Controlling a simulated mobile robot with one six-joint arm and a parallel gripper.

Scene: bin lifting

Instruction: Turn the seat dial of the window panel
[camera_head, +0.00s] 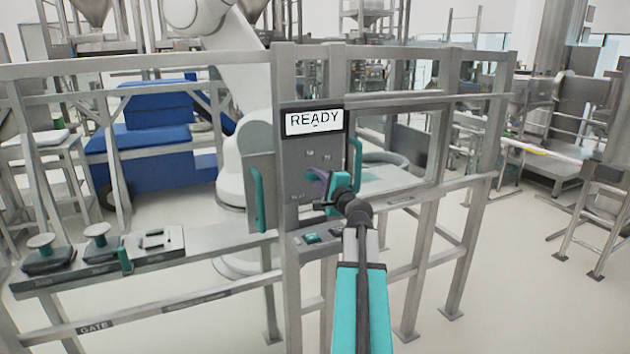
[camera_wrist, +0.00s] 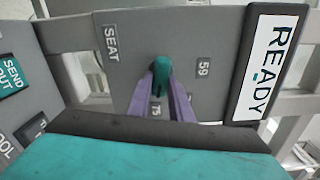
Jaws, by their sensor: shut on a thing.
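The grey window panel (camera_head: 296,150) stands on the metal frame, with a READY display (camera_head: 314,122) at its top. The wrist view shows the panel turned on its side, with the labels SEAT, 59 and 75 around the green seat dial (camera_wrist: 161,68). My gripper (camera_wrist: 161,88) has its purple fingers on either side of the dial's handle and is shut on it. The visible end of the handle lies towards the 75 label. In the head view my gripper (camera_head: 322,183) is at the panel's lower right, and my wrist hides most of the dial.
A window opening (camera_head: 440,150) lies right of the panel. Green upright handles (camera_head: 258,200) flank the panel. Below are buttons (camera_head: 312,238), including SEND OUT (camera_wrist: 12,73). A shelf (camera_head: 60,283) with several small pieces is at left.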

